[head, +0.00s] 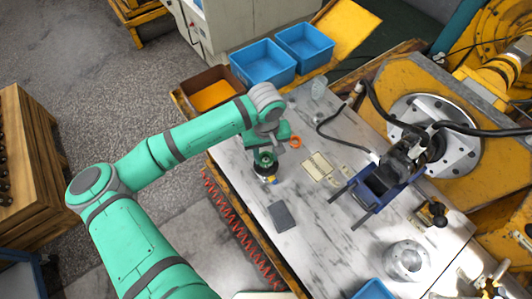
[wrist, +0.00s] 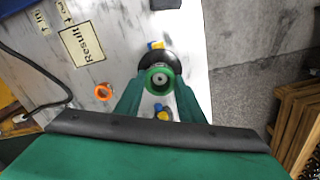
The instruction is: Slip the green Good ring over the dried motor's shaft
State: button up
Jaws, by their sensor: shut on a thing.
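The green Good ring (wrist: 149,80) is between the fingertips of my gripper (wrist: 161,86), which is shut on it. In the wrist view the dark round motor (wrist: 171,60) stands directly behind the ring, and a grey shaft end (wrist: 160,79) shows inside the ring's hole. I cannot tell whether the ring is around the shaft or just above it. In the head view the motor (head: 265,173) stands upright on the table, with the green ring (head: 266,159) at its top and my gripper (head: 263,151) over it. Yellow and blue parts show at the motor's base.
An orange ring (head: 295,142) lies beside the motor, near a Result card (head: 318,166). A dark pad (head: 283,215) lies nearer the table's front. Two blue bins (head: 262,62) stand at the back; a blue-black fixture (head: 378,186) is to the right. The white table's front middle is clear.

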jog(key=shift+f, duration=0.7)
jog(key=o, duration=1.1)
jog(key=shift+r, duration=3)
jog(key=shift+r, duration=0.1)
notch_tip(320, 180, up, 11)
jog(key=shift+f, duration=0.2)
